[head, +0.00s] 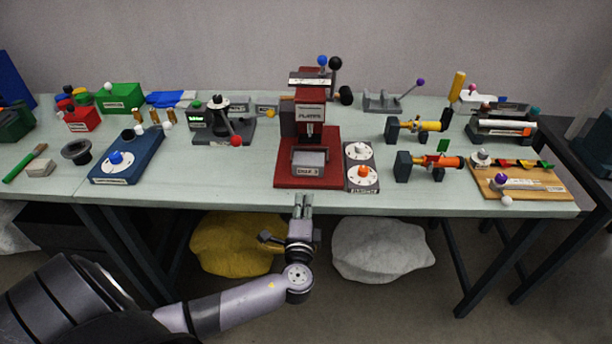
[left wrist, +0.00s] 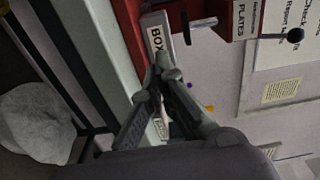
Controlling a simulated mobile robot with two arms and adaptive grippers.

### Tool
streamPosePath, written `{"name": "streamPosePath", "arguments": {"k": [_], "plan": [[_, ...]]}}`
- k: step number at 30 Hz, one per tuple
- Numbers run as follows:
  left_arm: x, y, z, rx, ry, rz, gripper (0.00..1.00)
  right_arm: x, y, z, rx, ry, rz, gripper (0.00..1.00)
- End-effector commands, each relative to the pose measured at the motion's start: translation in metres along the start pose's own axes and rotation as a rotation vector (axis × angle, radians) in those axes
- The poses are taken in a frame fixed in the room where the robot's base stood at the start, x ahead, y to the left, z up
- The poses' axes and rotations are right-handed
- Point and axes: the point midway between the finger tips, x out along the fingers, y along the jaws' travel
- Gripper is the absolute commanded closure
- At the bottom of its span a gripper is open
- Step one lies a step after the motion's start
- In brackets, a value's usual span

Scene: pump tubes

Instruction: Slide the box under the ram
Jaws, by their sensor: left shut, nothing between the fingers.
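The red press (head: 291,180) stands at the middle of the table, with its ram (head: 310,129) hanging below the labelled head. The grey box (head: 309,160), with a white label on its front, sits on the press base in front of the ram. The box (left wrist: 155,36) also shows in the left wrist view, its label reading BOX. My left gripper (head: 303,198) is shut and empty at the table's front edge, just in front of the box. In the left wrist view its fingertips (left wrist: 163,62) appear close to the box; I cannot tell whether they touch. My right gripper is out of view.
A grey panel with white and orange dials (head: 362,177) stands right beside the press base. A blue block with a dial (head: 128,158) lies to the left. The table front left of the press is clear. Yellow (head: 236,243) and white (head: 381,248) sacks lie below the table.

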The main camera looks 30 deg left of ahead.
Motion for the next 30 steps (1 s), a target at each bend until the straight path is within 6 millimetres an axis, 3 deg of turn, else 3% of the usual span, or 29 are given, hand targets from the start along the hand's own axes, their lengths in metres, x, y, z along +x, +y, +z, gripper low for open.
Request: {"name": "streamPosePath", "arguments": {"k": [6,12,18,30], "plan": [[0.049,-0.003,0.0,0.003,-0.002,-0.003,1.0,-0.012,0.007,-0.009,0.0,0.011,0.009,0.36],[0.077,-0.002,0.0,0.003,-0.001,-0.002,1.0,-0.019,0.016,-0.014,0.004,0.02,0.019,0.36],[0.088,-0.001,0.0,0.002,0.0,-0.001,1.0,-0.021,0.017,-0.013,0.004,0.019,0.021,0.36],[0.09,0.001,0.0,0.001,0.0,-0.001,1.0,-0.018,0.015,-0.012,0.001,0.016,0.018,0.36]]}}
